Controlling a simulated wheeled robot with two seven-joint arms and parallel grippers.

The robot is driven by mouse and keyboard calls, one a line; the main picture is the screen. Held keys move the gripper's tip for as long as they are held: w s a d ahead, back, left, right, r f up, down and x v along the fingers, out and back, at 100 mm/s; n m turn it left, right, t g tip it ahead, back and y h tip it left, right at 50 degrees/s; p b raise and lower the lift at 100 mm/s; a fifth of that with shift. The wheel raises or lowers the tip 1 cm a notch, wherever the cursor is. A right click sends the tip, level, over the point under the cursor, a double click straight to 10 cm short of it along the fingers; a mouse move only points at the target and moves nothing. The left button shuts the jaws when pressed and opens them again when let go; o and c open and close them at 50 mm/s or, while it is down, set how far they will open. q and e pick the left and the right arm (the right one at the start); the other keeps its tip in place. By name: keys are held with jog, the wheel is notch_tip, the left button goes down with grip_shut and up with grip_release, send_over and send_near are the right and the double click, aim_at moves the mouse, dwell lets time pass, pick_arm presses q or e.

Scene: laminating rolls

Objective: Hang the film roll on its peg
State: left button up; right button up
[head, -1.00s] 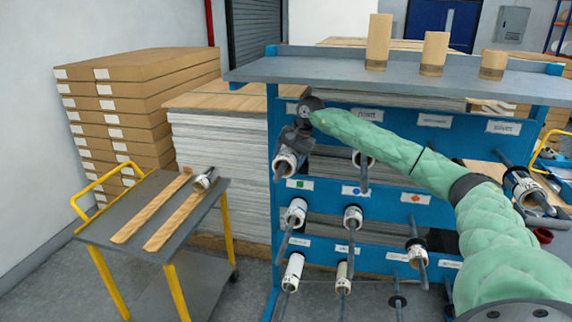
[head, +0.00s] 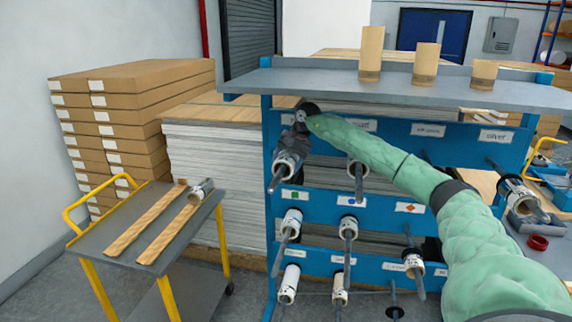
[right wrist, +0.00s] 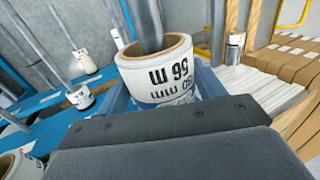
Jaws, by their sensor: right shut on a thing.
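A white film roll (head: 285,168) with printed black text is at the upper left peg of the blue rack (head: 268,215). My right gripper (head: 290,154) is shut on this roll, with its arm reaching in from the right. In the right wrist view the roll (right wrist: 158,88) reads "56 m" and has a brown core. A grey peg (right wrist: 149,25) runs through the core and sticks out past the roll's near end. My left gripper is not in view.
A cart (head: 180,245) at left carries wooden strips and a roll (head: 201,190). Cardboard tubes (head: 425,62) stand on the shelf above.

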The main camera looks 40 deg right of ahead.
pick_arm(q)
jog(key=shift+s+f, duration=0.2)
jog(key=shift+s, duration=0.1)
pick_arm(e)
jog(key=o, duration=1.1)
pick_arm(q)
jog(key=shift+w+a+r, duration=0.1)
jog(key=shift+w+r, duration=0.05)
pick_arm(e)
jog(key=shift+o, duration=0.2)
jog(key=shift+s+d+r, duration=0.1)
jog(key=shift+r, duration=0.05)
jog(key=b+v, duration=0.2)
jog(key=v, duration=0.2)
jog(key=shift+s+d+r, duration=0.2)
jog(key=shift+d, duration=0.05)
pick_arm(q)
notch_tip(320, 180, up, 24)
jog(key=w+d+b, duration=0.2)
jog(key=b, duration=0.2)
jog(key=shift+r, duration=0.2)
pick_arm(e)
jog(key=s+d, duration=0.7)
jog(key=s, duration=0.2)
jog(key=shift+d, duration=0.2)
